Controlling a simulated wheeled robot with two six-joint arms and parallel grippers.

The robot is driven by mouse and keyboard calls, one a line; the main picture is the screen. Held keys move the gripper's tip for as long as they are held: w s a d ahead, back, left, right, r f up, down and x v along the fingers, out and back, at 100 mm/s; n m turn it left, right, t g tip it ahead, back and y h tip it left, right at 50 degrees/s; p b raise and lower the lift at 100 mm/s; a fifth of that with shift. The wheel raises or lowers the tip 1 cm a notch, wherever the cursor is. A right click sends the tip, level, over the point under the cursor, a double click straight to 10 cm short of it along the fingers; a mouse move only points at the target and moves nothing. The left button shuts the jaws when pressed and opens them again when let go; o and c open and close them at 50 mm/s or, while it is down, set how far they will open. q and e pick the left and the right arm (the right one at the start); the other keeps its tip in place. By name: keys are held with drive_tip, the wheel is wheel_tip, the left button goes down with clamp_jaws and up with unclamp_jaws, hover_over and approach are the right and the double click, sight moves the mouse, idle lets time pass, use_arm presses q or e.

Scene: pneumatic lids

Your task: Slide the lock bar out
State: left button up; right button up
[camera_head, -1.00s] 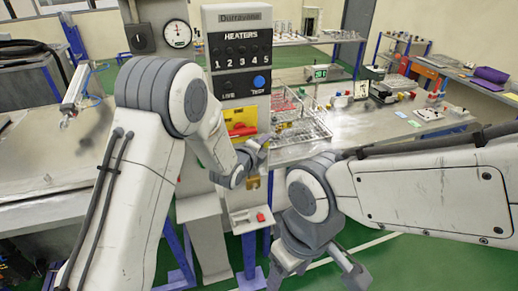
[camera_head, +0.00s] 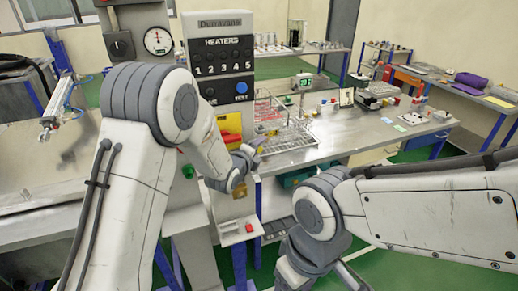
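The heater cabinet (camera_head: 220,55) stands in the middle, with a yellow and red switch panel (camera_head: 230,125) on its front. A small brass-coloured piece (camera_head: 239,192) shows just below my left gripper; I cannot tell whether it is the lock bar. My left gripper (camera_head: 251,157) is in front of the cabinet, at its right edge below the yellow panel. Its fingers are small and partly hidden by its own wrist, so their opening is unclear. My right gripper (camera_head: 318,276) hangs low at the bottom edge, partly cut off, away from the cabinet.
A white box with a red button (camera_head: 249,227) sticks out low on the cabinet. A wire rack (camera_head: 285,132) stands on the metal bench (camera_head: 365,135) to the right. A metal table (camera_head: 40,160) with a pneumatic cylinder (camera_head: 57,118) is at left. Green floor lies between.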

use_arm(q)
drive_tip(key=shift+s+a+b, duration=0.15)
drive_tip(key=shift+s+b, duration=0.15)
drive_tip(key=b+v, duration=0.3)
drive_tip(key=v, duration=0.6)
drive_tip(key=shift+s+r+b, duration=0.25)
drive_tip(key=shift+s+b, duration=0.05)
drive_tip(key=shift+a, duration=0.15)
drive_tip(key=s+f+n+g+y, duration=0.2)
drive_tip(key=s+n+g, duration=0.5)
drive_tip(key=s, duration=0.9)
drive_tip(key=s+d+f+n+g+y, duration=0.1)
drive_tip(key=s+f+n+g, duration=0.4)
drive_tip(key=s+n, duration=0.6)
drive_tip(key=s+g+y, duration=0.1)
drive_tip(key=s+g, duration=0.1)
drive_tip(key=s, duration=0.4)
drive_tip(key=shift+s+d+b, duration=0.15)
drive_tip(key=shift+s+b, duration=0.15)
drive_tip(key=shift+b, duration=0.1)
